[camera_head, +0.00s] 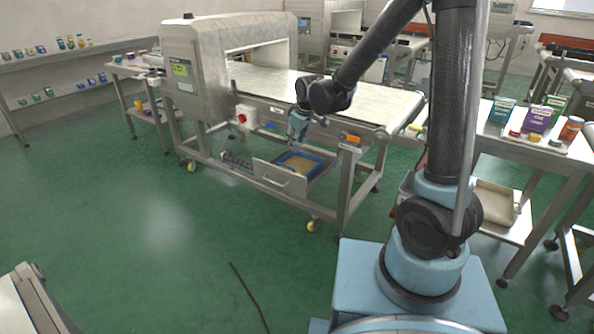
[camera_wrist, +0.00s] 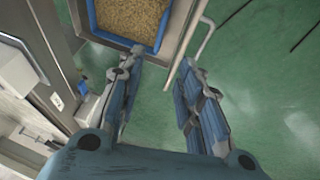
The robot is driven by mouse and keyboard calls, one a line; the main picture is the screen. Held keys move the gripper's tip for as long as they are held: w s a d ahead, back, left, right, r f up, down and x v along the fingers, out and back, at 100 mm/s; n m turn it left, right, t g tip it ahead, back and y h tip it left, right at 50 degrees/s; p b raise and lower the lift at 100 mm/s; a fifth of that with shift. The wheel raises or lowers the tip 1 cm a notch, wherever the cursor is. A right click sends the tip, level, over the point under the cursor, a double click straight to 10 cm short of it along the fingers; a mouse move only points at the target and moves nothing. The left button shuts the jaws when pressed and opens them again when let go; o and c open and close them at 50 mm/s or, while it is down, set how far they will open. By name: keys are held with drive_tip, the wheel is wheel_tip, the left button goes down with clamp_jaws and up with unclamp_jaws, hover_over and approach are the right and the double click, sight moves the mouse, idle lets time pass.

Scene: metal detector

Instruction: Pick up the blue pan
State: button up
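The blue pan (camera_head: 302,163) is a shallow rectangular tray with a blue rim and tan grainy contents. It sits inside an open metal drawer (camera_head: 281,181) under the conveyor. In the wrist view the blue pan (camera_wrist: 159,38) is at the top, partly cut off by the frame edge. My gripper (camera_head: 297,138) is above the drawer, near the pan's back left side in the head view. In the wrist view my gripper (camera_wrist: 156,75) has its two fingers spread apart with green floor between them. It is empty and does not visibly touch the pan.
The drawer's front handle (camera_wrist: 203,38) stands close to the fingers. The conveyor belt (camera_head: 330,95) and its frame are above and behind the drawer. A side table with boxes (camera_head: 538,118) is at right. Green floor (camera_head: 150,230) is clear at the left front.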

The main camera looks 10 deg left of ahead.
drive_tip(key=shift+d+x, duration=0.1)
drive_tip(key=shift+x, duration=4.25)
drive_tip(key=shift+d+x, duration=0.15)
drive_tip(key=shift+x, duration=4.15)
drive_tip(key=shift+f, duration=0.1)
drive_tip(key=shift+c, duration=0.5)
clamp_jaws()
